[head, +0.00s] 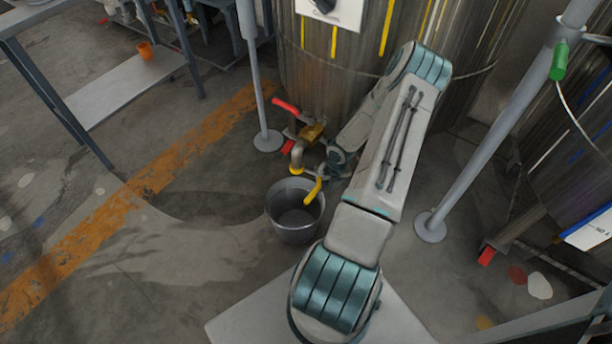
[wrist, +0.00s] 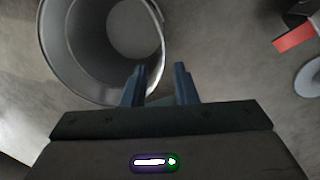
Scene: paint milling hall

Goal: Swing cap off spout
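The spout (head: 297,154) is a bent metal pipe below a brass valve (head: 312,131) with a red lever (head: 285,105), low on the tank. A yellow band shows at its mouth. A yellow elongated piece (head: 313,191) hangs just right of the mouth, over the bucket; I cannot tell whether it is the cap or its handle. My gripper (wrist: 160,84) is open, with nothing visible between its two dark fingers. In the head view my gripper is small and partly hidden, close to the right of the spout. The wrist view shows no spout or cap.
A grey metal bucket (head: 295,224) stands on the floor under the spout; its rim (wrist: 160,30) shows beside the fingers. A post with a round foot (head: 268,140) stands left of the valve, another (head: 430,227) at right. A bench shelf (head: 120,88) is at upper left.

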